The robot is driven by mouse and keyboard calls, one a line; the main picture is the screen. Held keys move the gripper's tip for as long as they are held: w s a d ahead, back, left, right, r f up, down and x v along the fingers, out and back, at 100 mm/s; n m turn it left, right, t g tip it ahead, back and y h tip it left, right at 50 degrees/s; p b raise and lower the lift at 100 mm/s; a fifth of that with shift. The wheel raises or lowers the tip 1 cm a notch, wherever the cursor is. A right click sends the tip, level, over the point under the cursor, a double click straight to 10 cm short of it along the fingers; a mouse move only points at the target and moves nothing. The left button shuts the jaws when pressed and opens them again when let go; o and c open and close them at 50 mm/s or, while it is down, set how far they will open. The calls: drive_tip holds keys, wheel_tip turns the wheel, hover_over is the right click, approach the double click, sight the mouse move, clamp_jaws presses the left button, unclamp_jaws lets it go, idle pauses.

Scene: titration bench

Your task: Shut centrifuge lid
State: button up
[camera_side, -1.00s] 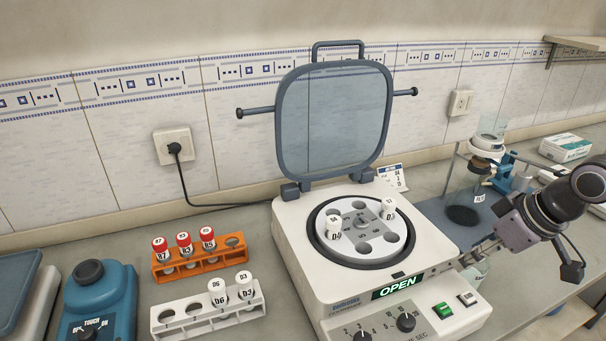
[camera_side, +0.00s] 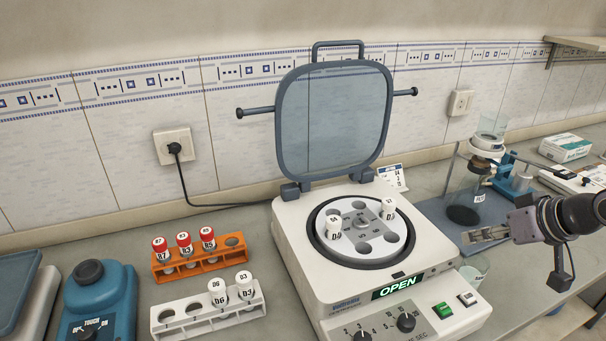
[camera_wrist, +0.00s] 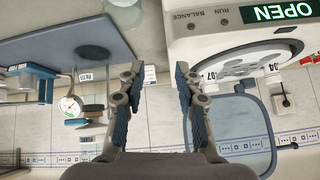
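The centrifuge (camera_side: 340,300) stands on the bench with its display reading OPEN. Its lid (camera_side: 335,120), a clear panel in a grey frame with a top handle (camera_side: 338,46) and side pegs, stands upright at the back. The rotor (camera_side: 364,236) is exposed and holds two white-capped tubes, on its left and right sides. My gripper (camera_side: 468,237) is to the right of the centrifuge, apart from it and pointing left. In the wrist view my gripper (camera_wrist: 158,95) has its two fingers spread with nothing between them; the lid (camera_wrist: 240,130) shows there on the right.
An orange rack (camera_side: 205,262) with red-capped tubes and a white rack (camera_side: 207,312) with white-capped tubes stand left of the centrifuge. A blue device (camera_side: 100,300) is further left. A stand with glassware (camera_side: 480,180) is behind my gripper. The tiled wall is close behind the lid.

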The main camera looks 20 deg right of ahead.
drive_tip(key=w+r+m+t, duration=0.4)
drive_tip(key=w+r+m, duration=0.5)
drive_tip(key=w+r, duration=0.25)
drive_tip(key=m+t, duration=0.4)
drive_tip(key=m, duration=0.3)
approach(406, 93)
drive_tip(key=shift+w+f, duration=0.3)
drive_tip(key=shift+w, duration=1.45)
drive_tip(key=shift+w+f, duration=0.25)
drive_tip(key=shift+w, duration=1.55)
drive_tip(key=shift+w+f, duration=0.3)
drive_tip(key=shift+w, duration=1.45)
clamp_jaws()
